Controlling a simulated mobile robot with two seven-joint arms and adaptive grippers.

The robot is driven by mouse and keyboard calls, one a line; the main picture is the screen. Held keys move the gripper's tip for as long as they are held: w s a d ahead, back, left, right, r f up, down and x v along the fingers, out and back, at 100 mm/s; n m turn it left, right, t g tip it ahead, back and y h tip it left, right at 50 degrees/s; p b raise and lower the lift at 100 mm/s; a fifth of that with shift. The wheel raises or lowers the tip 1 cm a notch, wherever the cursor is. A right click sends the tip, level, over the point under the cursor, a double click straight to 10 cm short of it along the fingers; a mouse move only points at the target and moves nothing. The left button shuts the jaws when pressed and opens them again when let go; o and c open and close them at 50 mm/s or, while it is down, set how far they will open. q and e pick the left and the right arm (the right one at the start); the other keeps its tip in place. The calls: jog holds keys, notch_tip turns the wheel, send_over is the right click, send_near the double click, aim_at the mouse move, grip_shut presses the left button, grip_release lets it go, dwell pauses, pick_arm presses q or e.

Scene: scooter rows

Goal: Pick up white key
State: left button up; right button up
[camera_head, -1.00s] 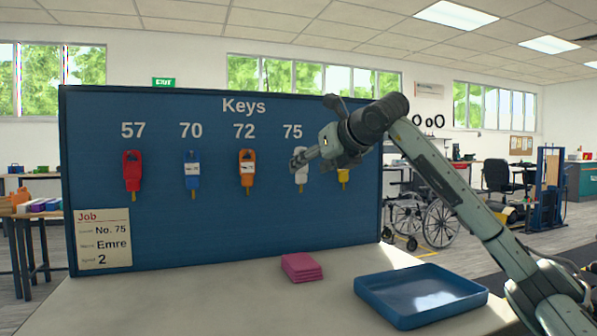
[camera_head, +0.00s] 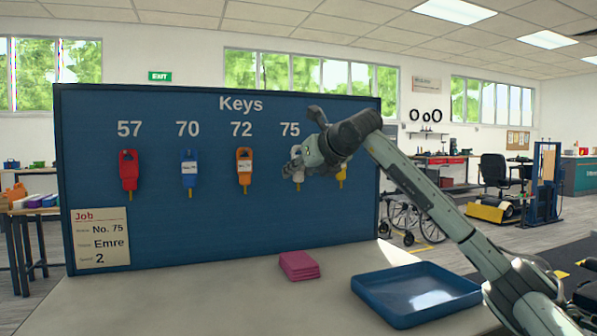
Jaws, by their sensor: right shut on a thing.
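The white key (camera_head: 298,184) hangs on the blue key board (camera_head: 180,240) under the number 75. My right gripper (camera_head: 292,172) is at the upper part of the white key and shut on it; the gripper hides much of the key's top. Left of it hang an orange key (camera_head: 244,167) under 72, a blue key (camera_head: 189,169) under 70 and a red key (camera_head: 129,170) under 57. A yellow key (camera_head: 341,178) is partly hidden behind my right gripper and arm. My left gripper is not in view.
A job card (camera_head: 101,238) reading No. 75, Emre, 2 is on the board's lower left. A pink stack of pads (camera_head: 299,265) and a blue tray (camera_head: 416,318) lie on the table (camera_head: 200,303). The table's front left is clear.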

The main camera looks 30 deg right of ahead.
jog(key=shift+r, duration=0.15)
jog(key=shift+c, duration=0.5)
jog(key=shift+r, duration=0.25)
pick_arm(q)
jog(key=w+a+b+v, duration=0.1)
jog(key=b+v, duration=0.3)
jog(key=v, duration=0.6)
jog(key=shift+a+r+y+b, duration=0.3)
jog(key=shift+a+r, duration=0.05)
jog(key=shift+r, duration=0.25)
pick_arm(e)
jog(key=s, duration=0.6)
jog(key=s+a, duration=0.1)
jog(key=s, duration=0.5)
jog(key=s+a, duration=0.1)
jog(key=s, duration=0.5)
jog(key=shift+f, duration=0.1)
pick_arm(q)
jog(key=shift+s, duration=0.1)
pick_arm(e)
jog(key=shift+w, duration=0.1)
